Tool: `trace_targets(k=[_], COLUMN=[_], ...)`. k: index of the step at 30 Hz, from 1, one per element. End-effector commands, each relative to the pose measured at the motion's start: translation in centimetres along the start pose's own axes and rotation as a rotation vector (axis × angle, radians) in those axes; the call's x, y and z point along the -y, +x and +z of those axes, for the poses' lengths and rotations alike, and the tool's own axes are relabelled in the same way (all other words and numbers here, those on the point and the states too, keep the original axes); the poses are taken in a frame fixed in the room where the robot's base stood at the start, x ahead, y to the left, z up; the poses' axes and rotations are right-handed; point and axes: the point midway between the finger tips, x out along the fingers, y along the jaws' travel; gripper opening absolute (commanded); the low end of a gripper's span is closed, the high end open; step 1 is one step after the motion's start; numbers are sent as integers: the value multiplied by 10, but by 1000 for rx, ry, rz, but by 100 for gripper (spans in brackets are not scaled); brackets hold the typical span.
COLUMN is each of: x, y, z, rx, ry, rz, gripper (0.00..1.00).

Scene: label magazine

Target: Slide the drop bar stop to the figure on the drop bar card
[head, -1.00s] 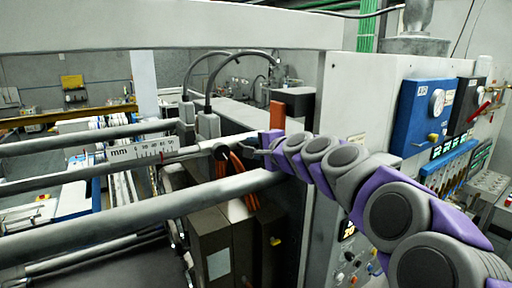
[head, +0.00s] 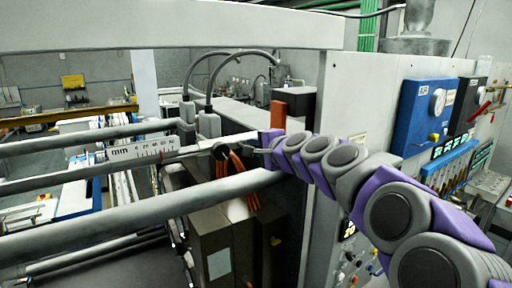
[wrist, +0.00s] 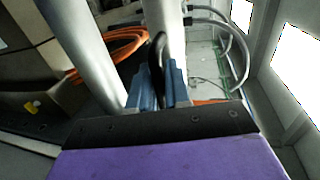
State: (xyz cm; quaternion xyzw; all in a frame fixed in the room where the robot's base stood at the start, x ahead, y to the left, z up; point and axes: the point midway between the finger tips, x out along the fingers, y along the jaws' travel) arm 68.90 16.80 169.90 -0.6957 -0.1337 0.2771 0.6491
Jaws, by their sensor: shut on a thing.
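A black round stop (head: 221,151) sits on the middle drop bar (head: 75,178), at the right of a white mm scale (head: 140,148) with a red mark. My gripper (head: 256,150) reaches in from the right, close beside the stop. In the wrist view, the blue fingers of my gripper (wrist: 158,92) are shut on a dark curved part of the stop (wrist: 158,52) in front of a pale bar. The scale's figures are too small to read surely. I cannot make out a drop bar card with certainty.
A thick grey bar (head: 140,218) runs in front of the drop bar, and another bar (head: 80,138) runs behind. Orange cables (head: 240,178) hang below the stop. A pale machine wall (head: 345,100) stands at the right, with a blue gauge box (head: 422,110).

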Motion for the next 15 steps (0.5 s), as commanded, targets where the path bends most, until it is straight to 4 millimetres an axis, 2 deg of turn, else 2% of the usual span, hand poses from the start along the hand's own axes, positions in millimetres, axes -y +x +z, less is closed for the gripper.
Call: trace_targets(k=[1, 6, 15], x=[-4, -3, -2], y=[2, 1, -2], z=[1, 1, 0], rx=[5, 4, 2], ry=[0, 0, 0], rz=[7, 6, 3], gripper=[19, 35, 35])
